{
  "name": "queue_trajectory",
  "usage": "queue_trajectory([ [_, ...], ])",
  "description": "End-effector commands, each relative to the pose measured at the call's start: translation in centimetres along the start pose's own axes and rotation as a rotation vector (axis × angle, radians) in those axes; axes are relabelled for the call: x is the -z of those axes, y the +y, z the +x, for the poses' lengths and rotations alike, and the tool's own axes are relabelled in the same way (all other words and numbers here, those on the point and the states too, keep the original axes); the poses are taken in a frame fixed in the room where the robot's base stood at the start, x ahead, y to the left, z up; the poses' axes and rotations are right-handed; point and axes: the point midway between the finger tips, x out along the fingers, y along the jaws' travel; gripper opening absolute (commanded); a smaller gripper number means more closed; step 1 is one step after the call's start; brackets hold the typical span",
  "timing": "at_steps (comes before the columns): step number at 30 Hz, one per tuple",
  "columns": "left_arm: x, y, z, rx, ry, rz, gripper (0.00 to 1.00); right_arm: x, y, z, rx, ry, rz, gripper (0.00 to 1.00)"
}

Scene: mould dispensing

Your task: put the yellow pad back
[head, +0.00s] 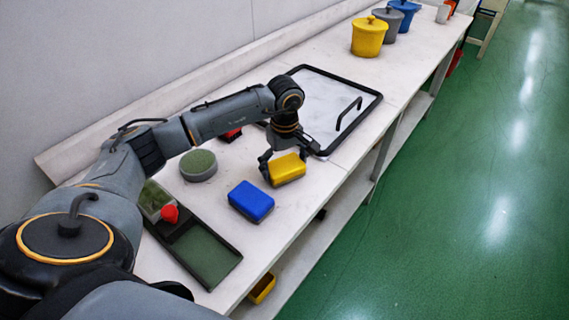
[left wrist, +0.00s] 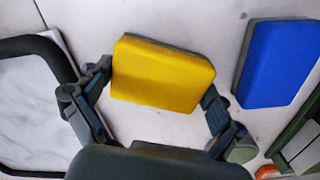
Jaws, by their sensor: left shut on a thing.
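The yellow pad (head: 288,170) is a thick block with a grey layer on one side. It is at the table's front part, right of the blue pad (head: 251,201) in the head view. My left gripper (head: 281,163) is shut on the yellow pad. In the left wrist view the yellow pad (left wrist: 162,73) sits between the two fingers, one at each end. I cannot tell whether the pad touches the table. The blue pad (left wrist: 280,62) lies apart from it on the table. My right gripper is not in view.
A white tray with a black rim (head: 372,104) lies beyond the gripper. A round green-topped dish (head: 198,166) and a dark tray (head: 208,254) are nearer. A yellow lidded pot (head: 369,37) stands far back. The table is bare around the blue pad.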

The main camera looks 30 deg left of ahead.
Motion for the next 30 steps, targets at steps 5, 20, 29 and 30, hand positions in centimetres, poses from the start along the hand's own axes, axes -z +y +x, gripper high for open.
queue_trajectory([
  [5,0.0,0.0,0.4,0.0,0.0,0.0,0.68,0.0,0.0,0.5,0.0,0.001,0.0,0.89],
  [20,0.0,0.0,-0.3,0.0,-0.001,-0.001,1.0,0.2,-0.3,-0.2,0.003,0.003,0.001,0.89],
  [29,0.1,0.1,-5.7,-0.007,0.002,-0.001,1.0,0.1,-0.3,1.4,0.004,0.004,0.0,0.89],
  [30,0.1,0.1,-6.6,-0.007,0.003,-0.001,1.0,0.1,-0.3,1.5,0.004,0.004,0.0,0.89],
])
